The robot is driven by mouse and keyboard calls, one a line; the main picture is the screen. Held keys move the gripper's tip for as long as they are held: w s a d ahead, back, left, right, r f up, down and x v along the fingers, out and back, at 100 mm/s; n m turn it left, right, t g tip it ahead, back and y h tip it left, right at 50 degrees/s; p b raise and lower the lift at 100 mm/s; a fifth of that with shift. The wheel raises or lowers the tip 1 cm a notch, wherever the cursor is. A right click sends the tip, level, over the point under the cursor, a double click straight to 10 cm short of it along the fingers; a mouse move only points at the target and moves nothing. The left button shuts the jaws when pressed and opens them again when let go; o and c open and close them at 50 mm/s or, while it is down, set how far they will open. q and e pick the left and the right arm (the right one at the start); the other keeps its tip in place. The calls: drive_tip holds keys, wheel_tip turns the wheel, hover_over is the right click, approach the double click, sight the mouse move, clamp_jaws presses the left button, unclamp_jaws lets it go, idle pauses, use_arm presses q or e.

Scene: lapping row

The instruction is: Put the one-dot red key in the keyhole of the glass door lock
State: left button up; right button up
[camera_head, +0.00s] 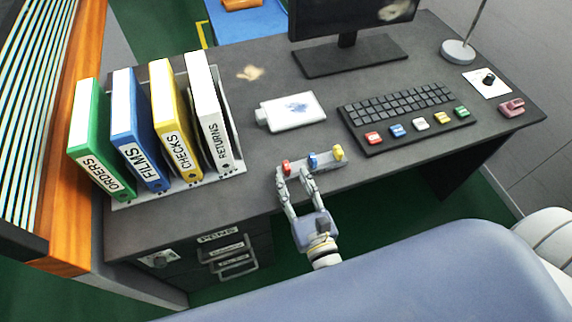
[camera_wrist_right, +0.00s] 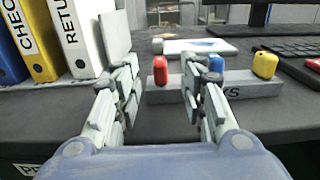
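A red key (camera_head: 286,167) stands at the left end of a grey key rack (camera_head: 325,165) near the desk's front edge. A blue key (camera_head: 312,160) and a yellow key (camera_head: 338,153) stand along the same rack. Dots on the keys are too small to tell. My right gripper (camera_head: 293,180) is open and empty at the rack's left end. In the right wrist view (camera_wrist_right: 160,82) its fingers stand apart, with the red key (camera_wrist_right: 160,69) seen between them. The right finger partly hides the rack. No glass door lock is identifiable. My left gripper is out of view.
Several binders (camera_head: 165,120) stand in a holder at the desk's left. A white device (camera_head: 291,111), a keyboard (camera_head: 400,105) with coloured keys and a monitor stand (camera_head: 350,57) lie behind the rack. A lamp base (camera_head: 458,52) is at right. Desk left of the rack is clear.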

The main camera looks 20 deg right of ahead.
sight(289, 171)
drive_tip(key=w+p, duration=0.1)
drive_tip(key=w, duration=0.4)
drive_tip(key=shift+w+a, duration=0.1)
drive_tip(key=shift+w, duration=0.25)
drive_tip(key=shift+c, duration=0.5)
clamp_jaws()
